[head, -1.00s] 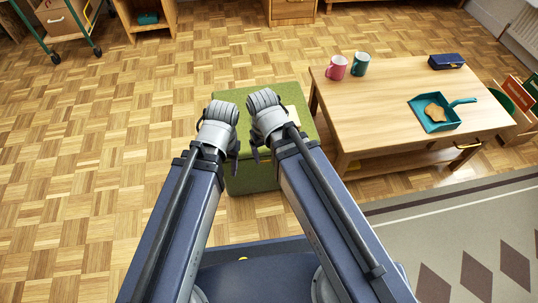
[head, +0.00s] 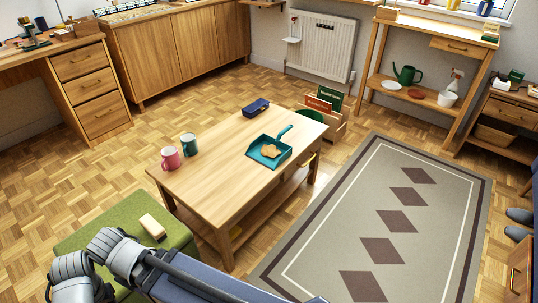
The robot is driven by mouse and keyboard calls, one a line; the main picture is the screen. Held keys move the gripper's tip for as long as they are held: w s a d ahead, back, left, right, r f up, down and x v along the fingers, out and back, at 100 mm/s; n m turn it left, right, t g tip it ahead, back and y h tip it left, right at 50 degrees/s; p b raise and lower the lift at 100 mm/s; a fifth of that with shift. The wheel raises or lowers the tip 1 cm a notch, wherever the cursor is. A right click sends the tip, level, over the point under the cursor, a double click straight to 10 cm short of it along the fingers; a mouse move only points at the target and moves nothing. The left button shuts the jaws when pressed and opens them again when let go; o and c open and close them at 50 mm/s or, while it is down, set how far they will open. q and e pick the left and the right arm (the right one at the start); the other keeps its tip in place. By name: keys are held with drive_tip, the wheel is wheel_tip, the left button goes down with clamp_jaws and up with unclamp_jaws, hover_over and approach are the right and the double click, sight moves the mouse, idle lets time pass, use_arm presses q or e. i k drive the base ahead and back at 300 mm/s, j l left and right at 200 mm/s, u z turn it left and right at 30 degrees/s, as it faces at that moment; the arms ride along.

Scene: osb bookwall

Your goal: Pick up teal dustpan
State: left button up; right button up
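The teal dustpan (head: 257,157) lies on the low wooden table (head: 210,194), toward its right part, with its handle pointing to the upper right. A tan, flat, irregular piece (head: 271,151) lies in its pan. Both of my arms reach in at the lower left, over the green ottoman and well apart from the dustpan. The fingers of both grippers are hidden behind the wrists or out of the picture.
A green ottoman (head: 180,232) with a cream block (head: 153,228) stands by the table's near left end. A grey rug (head: 430,222) lies clear at right.

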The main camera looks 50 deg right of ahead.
sight(270, 151)
drive_tip(key=z, duration=1.7)
drive_tip(key=i+l, duration=0.15)
drive_tip(key=l, duration=0.25)
drive_tip(key=i+l+u, duration=0.15)
drive_tip(key=l, duration=0.25)
drive_tip(key=i+l, duration=0.15)
drive_tip(key=l, duration=0.3)
drive_tip(key=i+l+u, duration=0.1)
drive_tip(key=l, duration=0.3)
drive_tip(key=i+l, duration=0.15)
drive_tip(key=l, duration=0.3)
drive_tip(key=i+j+u, duration=0.2)
drive_tip(key=i, duration=0.3)
drive_tip(key=i+j+u, duration=0.15)
drive_tip(key=i+j, duration=0.2)
drive_tip(key=i, duration=0.15)
